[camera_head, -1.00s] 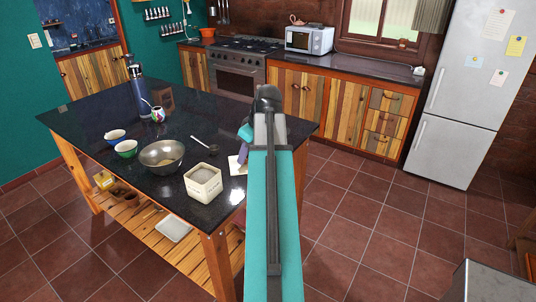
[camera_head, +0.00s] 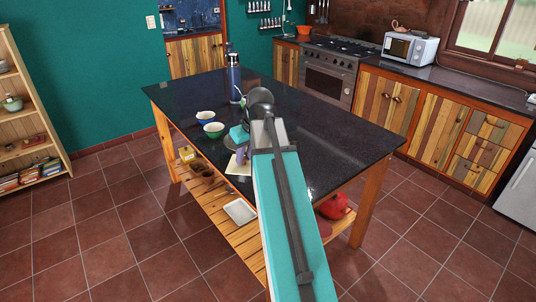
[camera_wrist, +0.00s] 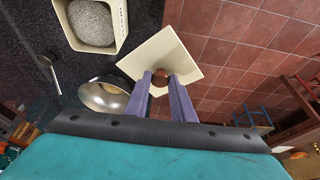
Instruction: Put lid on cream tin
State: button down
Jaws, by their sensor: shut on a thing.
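My gripper (camera_wrist: 161,78) is shut on the brown knob of a square cream lid (camera_wrist: 155,48), seen in the wrist view. The lid is held tilted in the picture, beside the tin and apart from it. The cream tin (camera_wrist: 119,36) is square, open at the top and filled with pale grains; it stands on the dark counter at the upper left of the wrist view. In the head view my gripper (camera_head: 240,156) is over the island's near side, and my arm hides the tin there.
A metal bowl (camera_wrist: 101,92) and a dark spoon (camera_wrist: 48,69) lie near the tin. On the island (camera_head: 325,130) stand a blue flask (camera_head: 234,80) and two small bowls, one white-blue (camera_head: 205,117), one green (camera_head: 214,130). The island's right half looks clear.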

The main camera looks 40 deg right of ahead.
jog(key=w+a+b, duration=0.1)
jog(key=w+a, duration=0.2)
jog(key=a, duration=0.5)
jog(key=w+a, duration=0.2)
jog(key=a, duration=0.6)
jog(key=w+a+f+b, duration=0.1)
jog(key=a+f+b, duration=0.8)
jog(key=a, duration=0.1)
jog(key=shift+w+a, duration=0.35)
jog(key=shift+a, duration=0.05)
jog(key=shift+a, duration=0.1)
